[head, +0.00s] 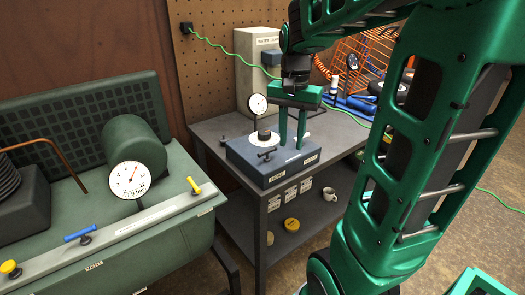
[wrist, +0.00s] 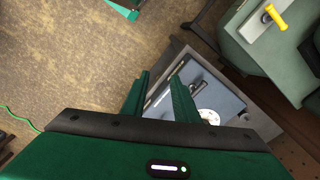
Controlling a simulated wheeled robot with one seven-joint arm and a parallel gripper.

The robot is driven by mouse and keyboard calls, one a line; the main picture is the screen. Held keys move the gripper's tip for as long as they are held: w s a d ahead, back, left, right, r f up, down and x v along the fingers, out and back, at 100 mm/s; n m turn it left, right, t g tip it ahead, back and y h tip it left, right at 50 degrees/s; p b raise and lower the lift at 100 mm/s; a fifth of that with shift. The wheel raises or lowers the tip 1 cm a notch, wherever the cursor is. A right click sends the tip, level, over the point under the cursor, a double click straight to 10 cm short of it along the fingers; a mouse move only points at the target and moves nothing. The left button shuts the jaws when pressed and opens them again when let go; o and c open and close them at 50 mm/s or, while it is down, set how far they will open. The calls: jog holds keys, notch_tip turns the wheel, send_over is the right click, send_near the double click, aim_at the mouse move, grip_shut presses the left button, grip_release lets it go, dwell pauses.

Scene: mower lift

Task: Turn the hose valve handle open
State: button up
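A green compressor tank (head: 130,258) at left carries a blue lever handle (head: 80,233), a yellow handle (head: 193,185) and a yellow knob (head: 10,267) along its rail. The yellow handle also shows in the wrist view (wrist: 275,17). A blue-grey box (head: 237,153) on the bench carries a gauge (head: 258,104) and a small black handle (head: 267,152); this handle shows in the wrist view (wrist: 196,85). The labels are too small to show which handle is the hose valve's. My gripper (head: 291,147) is open and empty, fingers pointing down over the box, right of the black handle.
The dark bench (head: 215,128) stands right of the tank. A grey cabinet (head: 250,85), an orange wire rack (head: 360,58) and blue tools (head: 352,104) are at its back. A yellow roll (head: 291,225) and a mug (head: 329,194) lie on the lower shelf. A green cord hangs behind.

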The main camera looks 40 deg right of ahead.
aim_at(267, 154)
jog(key=w+m, duration=0.3)
jog(key=w, duration=0.8)
notch_tip(267, 154, down, 10)
jog(key=shift+w+d, duration=0.1)
